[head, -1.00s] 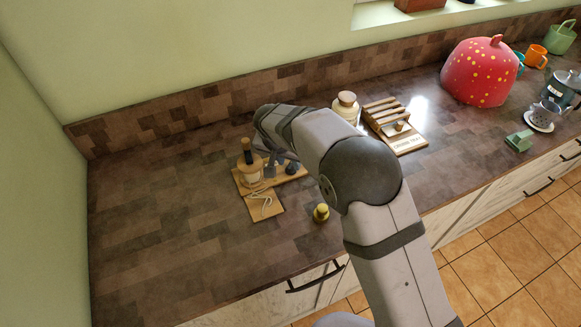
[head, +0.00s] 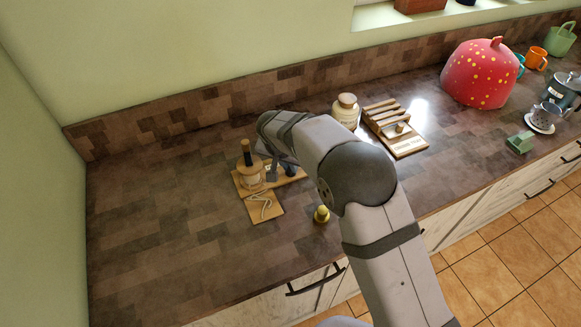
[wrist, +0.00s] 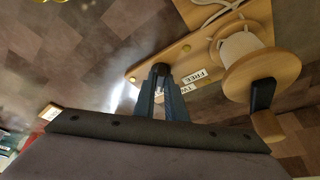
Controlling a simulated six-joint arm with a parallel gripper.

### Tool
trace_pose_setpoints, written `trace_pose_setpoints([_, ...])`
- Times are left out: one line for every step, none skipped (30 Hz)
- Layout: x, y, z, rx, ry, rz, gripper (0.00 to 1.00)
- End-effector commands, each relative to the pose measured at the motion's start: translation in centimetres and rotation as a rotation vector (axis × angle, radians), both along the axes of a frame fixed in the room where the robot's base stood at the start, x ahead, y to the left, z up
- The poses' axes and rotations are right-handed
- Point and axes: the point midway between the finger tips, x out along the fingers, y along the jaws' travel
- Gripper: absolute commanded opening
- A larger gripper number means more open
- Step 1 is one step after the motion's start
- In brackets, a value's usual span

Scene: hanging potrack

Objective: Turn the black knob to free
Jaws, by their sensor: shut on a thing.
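The black knob (wrist: 160,69) is on a wooden board (wrist: 200,45) that carries a label reading "FREE" and a second, partly hidden label. My gripper (wrist: 163,78) is closed on the knob, with its two dark fingers reaching down to it. In the head view my gripper (head: 273,172) is at the board (head: 266,208), and my arm covers much of the knob area. Which way the knob points cannot be told.
A wooden spool (wrist: 255,73) with white cord and a black-handled crank (wrist: 262,95) stands on the board beside my fingers. A small brass piece (head: 321,214) sits near the counter edge. A jar (head: 346,110) and wooden rack (head: 395,128) stand behind right. The left counter is clear.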

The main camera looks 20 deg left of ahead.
Motion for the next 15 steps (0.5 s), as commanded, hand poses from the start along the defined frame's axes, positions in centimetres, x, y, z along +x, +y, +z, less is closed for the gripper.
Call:
trace_pose_setpoints([-0.02,-0.03,0.04,0.0,0.001,0.011,0.0])
trace_pose_setpoints([-0.01,-0.06,0.05,0.001,0.001,0.021,0.0])
trace_pose_setpoints([-0.01,-0.09,0.09,0.0,0.001,0.043,0.0])
trace_pose_setpoints([0.01,-0.11,0.13,0.001,0.001,0.064,0.0])
trace_pose_setpoints([0.0,-0.17,0.15,0.0,0.001,0.088,0.0])
trace_pose_setpoints([0.02,-0.18,0.24,0.001,0.001,0.12,0.0])
trace_pose_setpoints([0.01,-0.22,0.25,0.001,0.002,0.142,0.0])
trace_pose_setpoints([0.02,-0.26,0.25,0.001,0.002,0.167,0.0])
trace_pose_setpoints([0.03,-0.29,0.26,-0.001,0.001,0.2,0.0])
trace_pose_setpoints([0.02,-0.23,0.25,0.001,0.001,0.216,0.0])
trace_pose_setpoints([0.0,-0.23,0.22,0.001,0.002,0.228,0.0])
trace_pose_setpoints([-0.02,-0.25,0.19,0.0,0.003,0.245,0.0])
trace_pose_setpoints([0.0,-0.25,0.17,0.0,0.002,0.256,0.0])
trace_pose_setpoints([0.01,-0.24,0.17,0.0,0.001,0.266,0.0])
trace_pose_setpoints([0.02,-0.25,0.15,0.0,0.001,0.278,0.0])
